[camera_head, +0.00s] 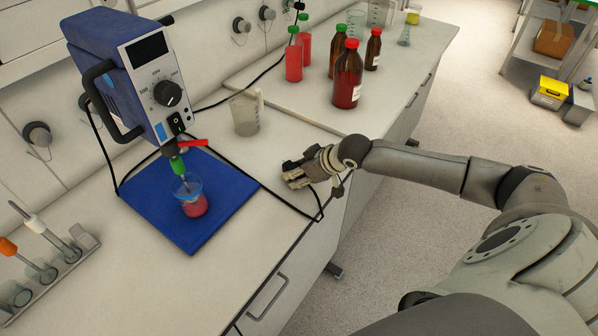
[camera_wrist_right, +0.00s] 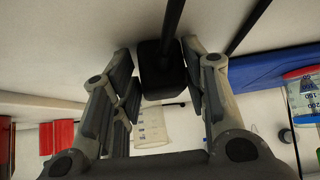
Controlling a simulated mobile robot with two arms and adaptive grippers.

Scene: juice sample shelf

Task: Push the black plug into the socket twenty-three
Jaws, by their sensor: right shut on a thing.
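My right gripper (camera_head: 298,174) is low over the white bench, near its front edge and right of the blue mat. In the right wrist view the gripper (camera_wrist_right: 163,78) is shut on the black plug (camera_wrist_right: 160,72), a dark block with a black cable running from it. In the head view the plug is hard to tell from the dark fingers. Round grey wall sockets (camera_head: 240,27) are on the back wall, well away from the gripper, with another at the left (camera_head: 38,136). I cannot read their numbers, so socket twenty-three cannot be picked out. My left gripper is not in view.
A blue stirrer (camera_head: 130,75) stands over a blue mat (camera_head: 225,205) with a cup of red liquid (camera_head: 194,203). A beaker (camera_head: 245,112), red-filled bottles (camera_head: 347,80) and a tube rack (camera_head: 45,275) stand on the bench. Black cable loops across the bench.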

